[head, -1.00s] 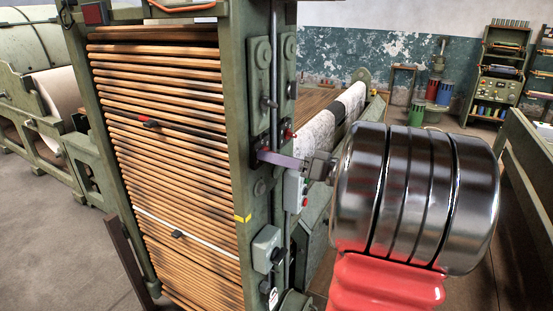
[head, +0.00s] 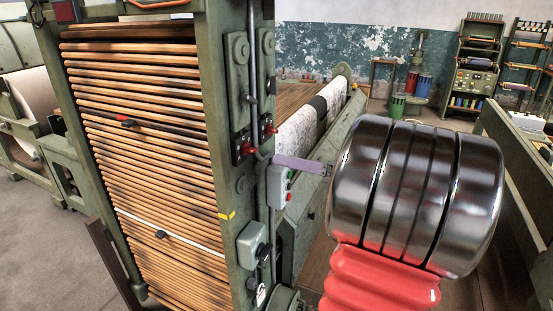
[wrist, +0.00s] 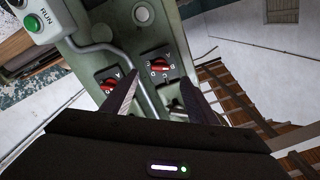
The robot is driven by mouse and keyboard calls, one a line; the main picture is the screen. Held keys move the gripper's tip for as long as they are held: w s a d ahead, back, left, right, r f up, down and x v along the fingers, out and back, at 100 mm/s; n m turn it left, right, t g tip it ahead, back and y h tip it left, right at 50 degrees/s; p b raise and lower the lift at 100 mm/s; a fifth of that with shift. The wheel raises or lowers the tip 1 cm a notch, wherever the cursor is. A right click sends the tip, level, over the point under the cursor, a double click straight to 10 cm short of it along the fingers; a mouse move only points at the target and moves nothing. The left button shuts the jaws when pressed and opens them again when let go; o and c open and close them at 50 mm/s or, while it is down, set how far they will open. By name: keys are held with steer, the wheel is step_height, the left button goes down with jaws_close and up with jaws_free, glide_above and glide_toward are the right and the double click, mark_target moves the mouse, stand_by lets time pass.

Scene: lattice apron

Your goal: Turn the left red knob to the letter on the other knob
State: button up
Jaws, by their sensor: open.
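Two red knobs are on the green machine post. In the head view the left red knob (head: 246,149) is lower and the other knob (head: 270,129) sits to its right. My gripper (head: 275,158) shows as a purplish finger beside them, to the right, its gap hidden. In the wrist view it is open (wrist: 159,84) and empty, its fingers apart. One red knob (wrist: 108,86) lies by the left finger, another (wrist: 158,66) beyond the gap. Each plate bears small letters, among them A, B and C. The pointed-to letters are too small to tell surely.
A grey box with green and red buttons (head: 279,187) stands out below the knobs; its green RUN button (wrist: 33,22) shows in the wrist view. A metal rod (head: 252,70) runs down the post near the knobs. A lever box (head: 252,245) is lower down.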

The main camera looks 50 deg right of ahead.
mark_target(254, 151)
steer(key=shift+v, duration=2.15)
steer(key=shift+c, duration=1.4)
steer(key=shift+d+m, duration=0.1)
steer(key=shift+m, duration=0.7)
steer(key=c, duration=0.3)
steer(key=m, duration=0.6)
steer(key=shift+s+r, duration=0.1)
steer(key=shift+r, duration=0.05)
steer(key=shift+c, duration=0.2)
steer(key=m, duration=0.9)
steer(key=x, duration=1.3)
steer(key=shift+w, duration=0.4)
